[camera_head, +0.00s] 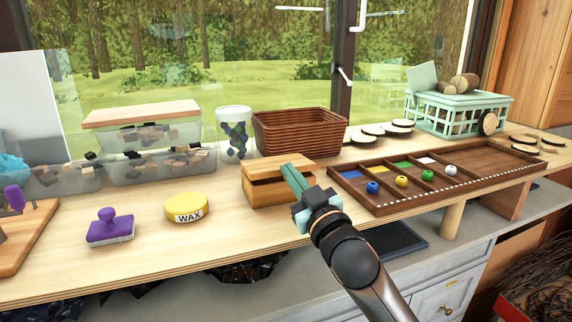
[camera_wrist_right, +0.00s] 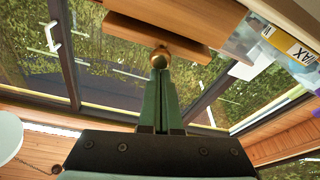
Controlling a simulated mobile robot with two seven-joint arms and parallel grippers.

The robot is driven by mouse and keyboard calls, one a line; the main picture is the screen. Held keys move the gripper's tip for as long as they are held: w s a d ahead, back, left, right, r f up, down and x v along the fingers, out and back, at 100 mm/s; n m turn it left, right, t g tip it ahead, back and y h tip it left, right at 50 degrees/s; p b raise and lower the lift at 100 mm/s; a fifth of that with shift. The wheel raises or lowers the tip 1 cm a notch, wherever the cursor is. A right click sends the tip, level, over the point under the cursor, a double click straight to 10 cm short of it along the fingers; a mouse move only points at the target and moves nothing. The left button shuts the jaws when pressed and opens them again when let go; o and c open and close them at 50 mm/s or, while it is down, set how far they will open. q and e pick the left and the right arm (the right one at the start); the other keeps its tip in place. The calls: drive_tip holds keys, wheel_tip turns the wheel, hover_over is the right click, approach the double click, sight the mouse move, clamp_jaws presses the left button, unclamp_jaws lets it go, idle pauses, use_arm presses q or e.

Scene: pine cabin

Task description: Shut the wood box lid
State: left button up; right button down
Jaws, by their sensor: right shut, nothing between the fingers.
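The wood box (camera_head: 268,194) stands on the bench in front of the brown basket. Its lid (camera_head: 262,169) lies over it, and a dark gap shows between lid and body at the front. In the right wrist view the box (camera_wrist_right: 190,15) is at the top, with a round wooden knob (camera_wrist_right: 162,52) at my fingertips. My right gripper (camera_head: 290,172) is shut with nothing in it. Its green fingers reach over the box's right part and hide some of the lid. I cannot tell whether they touch the knob. My left gripper is not in view.
A brown sorting tray (camera_head: 400,205) with coloured balls lies close on the right. A yellow wax tin (camera_head: 187,207) and a purple brush (camera_head: 110,228) are on the left. The brown basket (camera_head: 298,132) stands behind. Bare bench lies in front of the tin.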

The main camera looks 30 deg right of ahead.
drive_tip(key=shift+s+f+t+b, duration=0.1)
drive_tip(key=shift+f+t+b, duration=0.2)
drive_tip(key=shift+f+b, duration=0.55)
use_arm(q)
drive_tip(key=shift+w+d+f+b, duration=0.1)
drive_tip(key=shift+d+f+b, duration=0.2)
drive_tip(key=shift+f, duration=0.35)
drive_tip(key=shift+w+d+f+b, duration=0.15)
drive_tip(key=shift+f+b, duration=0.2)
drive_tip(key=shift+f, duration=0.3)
use_arm(e)
drive_tip(key=shift+t, duration=0.3)
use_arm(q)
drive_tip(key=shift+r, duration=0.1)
